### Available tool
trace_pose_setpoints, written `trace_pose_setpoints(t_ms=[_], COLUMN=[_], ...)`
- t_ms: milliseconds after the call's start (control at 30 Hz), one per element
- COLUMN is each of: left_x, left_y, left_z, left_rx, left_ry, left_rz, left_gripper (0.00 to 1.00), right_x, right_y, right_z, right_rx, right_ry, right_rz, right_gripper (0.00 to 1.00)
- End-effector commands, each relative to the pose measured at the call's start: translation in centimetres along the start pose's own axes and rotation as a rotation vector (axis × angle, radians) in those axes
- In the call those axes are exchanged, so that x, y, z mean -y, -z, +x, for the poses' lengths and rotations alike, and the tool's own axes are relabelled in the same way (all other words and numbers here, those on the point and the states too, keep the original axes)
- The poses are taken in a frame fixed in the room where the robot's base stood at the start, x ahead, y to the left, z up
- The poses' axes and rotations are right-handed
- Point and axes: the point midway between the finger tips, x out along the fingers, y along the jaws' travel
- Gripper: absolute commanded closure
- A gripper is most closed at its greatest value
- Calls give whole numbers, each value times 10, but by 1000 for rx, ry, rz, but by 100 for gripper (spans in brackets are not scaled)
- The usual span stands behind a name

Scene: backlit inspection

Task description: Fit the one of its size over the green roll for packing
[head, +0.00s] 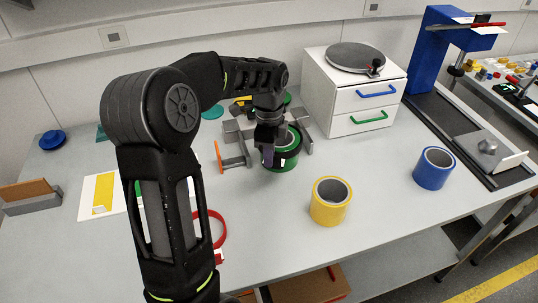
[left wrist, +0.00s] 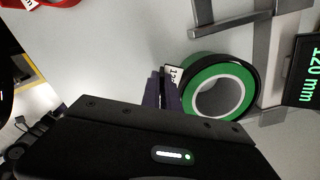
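The green roll (head: 294,140) stands upright on the table in the head view, partly behind my left gripper (head: 267,156). In the left wrist view the green roll (left wrist: 201,80) shows from above with its grey core. A black ring (head: 283,162) surrounds the green roll; its dark edge also shows in the left wrist view (left wrist: 256,82). A white label reading "12", its rest hidden, sits on the ring's side at my fingers. My left gripper (left wrist: 164,90) appears shut on this side of the ring. How low the ring sits is hard to tell. My right gripper is not in view.
A red ring (head: 221,228) lies at the front left. A yellow roll (head: 329,205) and a blue roll (head: 434,170) stand to the right. A grey gauge (head: 237,162) is beside the green roll; a display (left wrist: 306,72) reads "120 mm". A white drawer unit (head: 350,100) stands behind.

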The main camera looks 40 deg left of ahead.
Motion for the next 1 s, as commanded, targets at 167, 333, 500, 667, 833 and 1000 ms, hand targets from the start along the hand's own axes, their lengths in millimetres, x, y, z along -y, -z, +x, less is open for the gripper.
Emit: trace_pose_setpoints(t_ms=[167,333,500,667,833,1000], left_x=[0,0,0,0,0,0], left_y=[0,0,0,0,0,0], left_z=[7,12,17,22,27,32], left_rx=[0,0,0,0,0,0], left_ry=[0,0,0,-1,-1,-1], left_rz=[0,0,0,0,0,0], left_gripper=[100,100,100,100,100,100], right_x=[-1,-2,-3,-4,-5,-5], right_y=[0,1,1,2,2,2], right_z=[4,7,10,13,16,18], right_rx=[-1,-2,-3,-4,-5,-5], right_ry=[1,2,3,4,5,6], right_rz=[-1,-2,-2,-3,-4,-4], right_gripper=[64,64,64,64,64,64])
